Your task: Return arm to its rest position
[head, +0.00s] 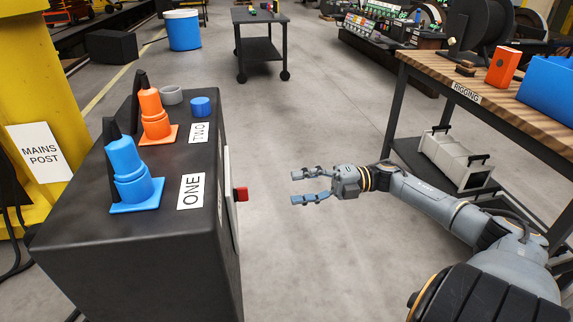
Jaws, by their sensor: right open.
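My right gripper (311,187) is open and empty. Its two fingers point left, over the bare floor between the black cabinet (130,255) and the rigging bench (545,103). My right arm reaches in from the lower right. The fingertips are apart from the red switch handle (241,194) on the cabinet's right side. My left gripper is not in view.
A blue connector (131,181) by label ONE and an orange connector (156,118) by label TWO stand on the cabinet. A grey ring (171,95) and a blue cap (201,106) are behind them. A dark cart (260,50) stands farther back; the middle floor is clear.

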